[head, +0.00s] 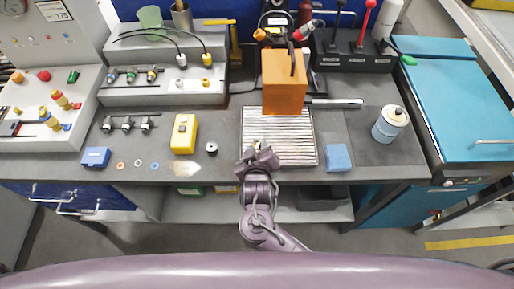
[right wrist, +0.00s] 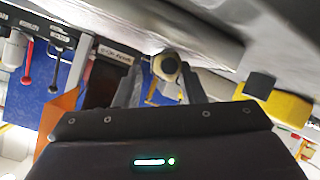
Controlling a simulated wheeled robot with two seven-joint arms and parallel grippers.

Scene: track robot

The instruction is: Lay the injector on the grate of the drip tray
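The drip tray (head: 318,150) with its ribbed grate (head: 290,140) lies in the middle of the bench. My right gripper (head: 258,156) is low over the tray's front left part. A small tan-tipped piece (head: 257,144), apparently the injector, shows just beyond its fingers. In the right wrist view, which is upside down, a dark round body with a cream end (right wrist: 167,66) sits between the spread fingers, seen end-on, with gaps at both sides. It appears to rest on the grate; contact is hard to tell. My left gripper is not in view.
An orange box (head: 284,82) stands over the tray's back. A yellow device (head: 184,134) and a black knob (head: 211,148) are left of it. A blue block (head: 338,157) and a canister (head: 390,124) are right. Several injector-like parts (head: 126,123) lie at left.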

